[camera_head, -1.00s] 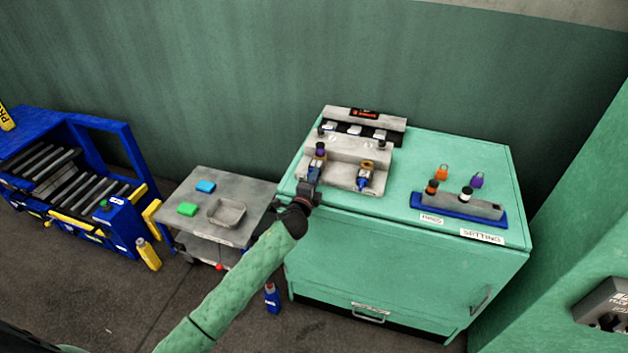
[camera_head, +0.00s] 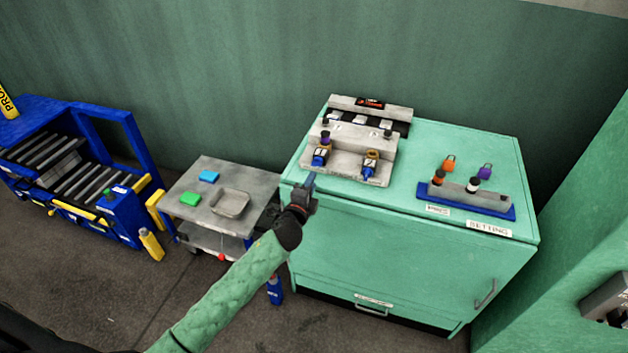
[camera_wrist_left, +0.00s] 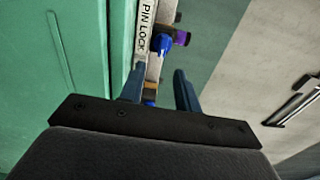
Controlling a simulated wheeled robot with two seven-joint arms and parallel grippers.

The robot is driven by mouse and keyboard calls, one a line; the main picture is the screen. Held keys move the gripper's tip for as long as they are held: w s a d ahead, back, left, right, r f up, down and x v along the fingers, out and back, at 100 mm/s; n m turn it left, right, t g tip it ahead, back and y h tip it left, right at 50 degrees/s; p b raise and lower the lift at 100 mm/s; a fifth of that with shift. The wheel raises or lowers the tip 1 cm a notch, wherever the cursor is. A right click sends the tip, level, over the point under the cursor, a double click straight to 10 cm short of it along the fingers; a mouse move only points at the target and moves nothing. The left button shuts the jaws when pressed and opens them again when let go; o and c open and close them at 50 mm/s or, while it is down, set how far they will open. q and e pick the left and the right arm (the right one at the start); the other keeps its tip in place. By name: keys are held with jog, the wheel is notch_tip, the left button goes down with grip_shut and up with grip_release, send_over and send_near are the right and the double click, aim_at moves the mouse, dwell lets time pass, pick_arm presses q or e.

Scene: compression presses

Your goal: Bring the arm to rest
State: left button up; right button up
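My left arm enters the head view from the lower left. My left gripper (camera_head: 311,181) is at the front left edge of the green cabinet (camera_head: 400,245), just in front of the grey fixture (camera_head: 345,165). In the left wrist view its two fingers (camera_wrist_left: 160,88) stand apart with a gap between them, and nothing is held. Beyond the fingers I see a strip marked PIN LOCK (camera_wrist_left: 147,28), blue parts and a purple-capped part (camera_wrist_left: 181,38). In the head view two blue parts sit on the fixture, the left one (camera_head: 319,158) and the right one (camera_head: 369,168). My right gripper is not in view.
A blue rack (camera_head: 465,205) with an orange and a white-topped part stands right on the cabinet, with orange and purple tags (camera_head: 485,171) behind. A grey cart (camera_head: 255,185) with a tray (camera_head: 231,203) stands left. A blue roller stand (camera_head: 120,215) is farther left.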

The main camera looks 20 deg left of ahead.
pick_arm(q)
jog(key=shift+s, duration=0.3)
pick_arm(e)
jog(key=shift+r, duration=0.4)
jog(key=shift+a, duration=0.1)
pick_arm(q)
jog(key=s+a+f+n+g+y, duration=0.2)
jog(key=s+f+n+g, duration=0.15)
jog(key=f+n, duration=0.4)
jog(key=s+a+f+n+g+y, duration=0.1)
jog(key=s+a+f+n+g, duration=0.15)
jog(key=f+n+g, duration=0.45)
jog(key=s+d+f+g+h, duration=0.1)
jog(key=s+d+f+g, duration=0.1)
jog(key=s+f, duration=0.5)
jog(key=s+d+f+n+g+h, duration=0.1)
jog(key=s+d+f, duration=0.4)
jog(key=s, duration=1.2)
jog(key=s+d+f+n+g+h, duration=0.1)
jog(key=s+d+f+g, duration=0.2)
jog(key=s+f, duration=0.8)
jog(key=shift+s+d+f, duration=0.15)
jog(key=shift+s+d, duration=0.1)
jog(key=shift+s, duration=0.35)
